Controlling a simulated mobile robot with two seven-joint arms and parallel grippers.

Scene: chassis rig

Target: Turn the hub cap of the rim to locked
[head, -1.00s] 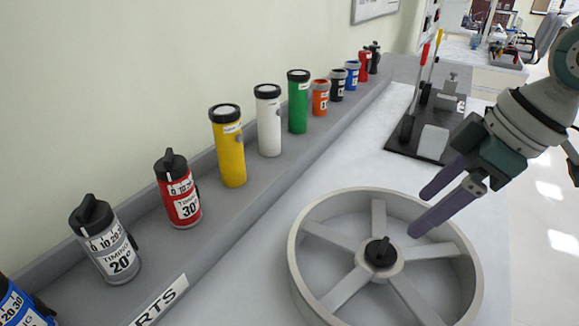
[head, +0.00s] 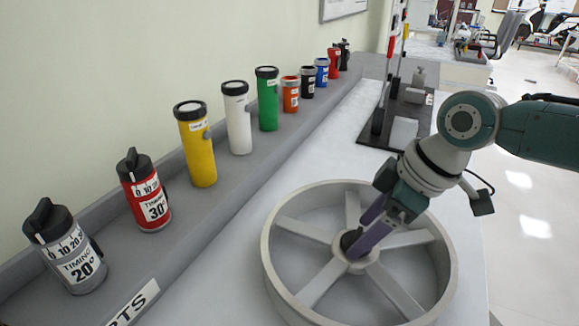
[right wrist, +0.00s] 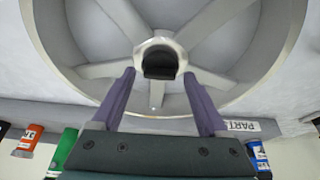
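The rim (head: 268,262) is a grey spoked wheel lying flat on the light bench. Its black hub cap (head: 349,240) sits at the centre, partly hidden by my right gripper in the head view. In the right wrist view the hub cap (right wrist: 160,62) shows beyond the fingertips, in the middle of the rim (right wrist: 290,40). My right gripper (head: 358,238) has its purple fingers at the hub. In the right wrist view the right gripper (right wrist: 165,84) is open, its fingers apart on either side below the cap, with nothing between them. My left gripper is not in view.
A grey ledge along the wall holds several cylinders, among them a yellow one (head: 196,150), a red timing one (head: 146,195) and a grey timing one (head: 66,250). A black fixture (head: 400,110) with levers stands at the back of the bench.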

